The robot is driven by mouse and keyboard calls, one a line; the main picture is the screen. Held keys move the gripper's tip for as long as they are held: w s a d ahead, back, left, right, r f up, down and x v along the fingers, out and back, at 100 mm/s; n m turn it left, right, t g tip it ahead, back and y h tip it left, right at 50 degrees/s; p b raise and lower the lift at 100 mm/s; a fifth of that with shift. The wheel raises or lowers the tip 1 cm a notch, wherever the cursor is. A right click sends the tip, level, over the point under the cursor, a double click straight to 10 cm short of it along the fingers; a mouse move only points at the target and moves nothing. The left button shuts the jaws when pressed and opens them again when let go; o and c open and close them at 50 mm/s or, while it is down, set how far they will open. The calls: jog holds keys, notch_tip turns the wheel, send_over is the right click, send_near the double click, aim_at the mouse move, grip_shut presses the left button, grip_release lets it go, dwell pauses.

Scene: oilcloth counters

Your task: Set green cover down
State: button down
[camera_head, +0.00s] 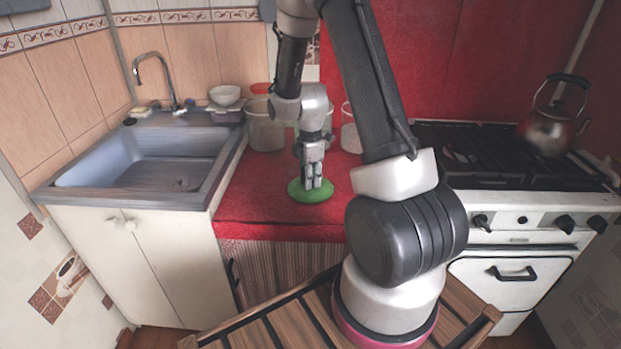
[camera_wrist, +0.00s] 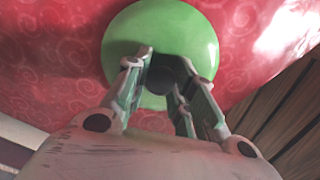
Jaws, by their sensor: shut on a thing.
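The green cover (camera_head: 298,193) is a round, flat lid over the red oilcloth counter (camera_head: 250,208). In the wrist view the cover (camera_wrist: 190,30) shows a dark round knob (camera_wrist: 161,79) at its middle. My gripper (camera_head: 313,183) points straight down over the cover, and in the wrist view its fingers (camera_wrist: 168,75) are closed around the knob. The cover lies level at or very near the cloth; I cannot tell whether it touches. Part of the cover is hidden behind the fingers.
The sink (camera_head: 140,165) is on the left, and the stove (camera_head: 515,205) with a kettle (camera_head: 548,130) on the right. The red cloth around the cover is free.

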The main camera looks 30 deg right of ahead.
jog(key=shift+f, duration=0.15)
jog(key=c, duration=1.2)
grip_release()
jog(key=s+a+r+m+t, duration=0.1)
jog(key=s+r+m, duration=0.25)
jog(key=r, duration=1.65)
jog(key=s+a+r+m+t, duration=0.1)
jog(key=s+r+m, duration=0.4)
jog(key=s, duration=0.5)
jog(key=s+a+r+m+t, duration=0.2)
jog(key=s+a+r+m, duration=0.1)
jog(key=s+m, duration=0.4)
jog(key=s+r, duration=0.1)
jog(key=s, duration=0.2)
jog(key=shift+s+r, duration=0.15)
jog(key=shift+r, duration=0.25)
